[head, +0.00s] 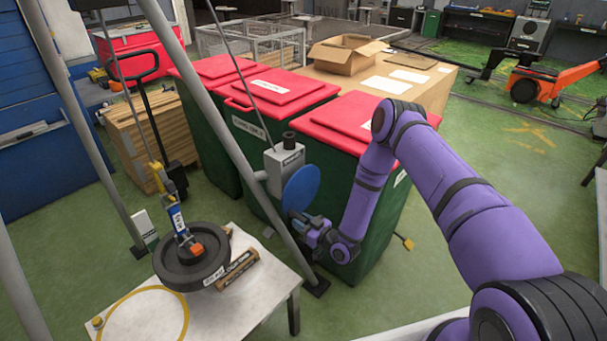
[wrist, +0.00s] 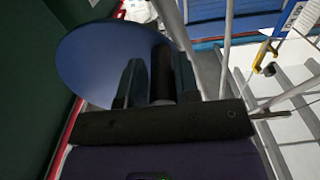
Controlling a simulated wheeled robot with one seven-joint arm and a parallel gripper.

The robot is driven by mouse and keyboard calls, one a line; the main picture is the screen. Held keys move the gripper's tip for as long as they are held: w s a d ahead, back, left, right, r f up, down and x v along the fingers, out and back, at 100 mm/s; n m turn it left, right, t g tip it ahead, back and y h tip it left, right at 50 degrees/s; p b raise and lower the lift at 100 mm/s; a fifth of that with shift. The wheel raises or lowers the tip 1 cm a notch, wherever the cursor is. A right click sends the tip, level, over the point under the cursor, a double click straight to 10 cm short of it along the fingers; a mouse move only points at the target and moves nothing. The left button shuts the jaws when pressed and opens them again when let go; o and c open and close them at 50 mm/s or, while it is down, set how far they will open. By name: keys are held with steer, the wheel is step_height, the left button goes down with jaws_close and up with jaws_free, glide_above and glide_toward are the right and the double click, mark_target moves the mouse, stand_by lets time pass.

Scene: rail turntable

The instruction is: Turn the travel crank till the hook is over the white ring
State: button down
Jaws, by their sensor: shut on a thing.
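A blue crank disc (head: 301,188) is on a grey box (head: 285,166) fixed to a slanted grey leg. My gripper (head: 300,219) is at the disc's lower edge. In the wrist view the disc (wrist: 95,62) faces me, and my gripper (wrist: 160,80) is shut around its dark upright handle (wrist: 162,70). The hook block (head: 178,220), blue and yellow, hangs on a line at the left. Below it is a black round weight (head: 190,262) with an orange piece on top.
Green bins with red lids (head: 350,115) stand close behind my gripper. Slanted grey legs (head: 225,125) frame the rig.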

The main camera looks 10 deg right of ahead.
steer(key=shift+w+d+f, duration=0.25)
steer(key=shift+w+d, duration=0.65)
steer(key=shift+d, duration=0.2)
steer(key=shift+f, duration=0.1)
steer(key=shift+w+d+f, duration=0.4)
steer(key=shift+d+f, duration=0.2)
steer(key=shift+d+f, duration=0.1)
steer(key=shift+w+d+f, duration=0.2)
steer(key=shift+w+d, duration=0.35)
steer(key=shift+d, duration=0.2)
steer(key=c, duration=0.7)
jaws_free()
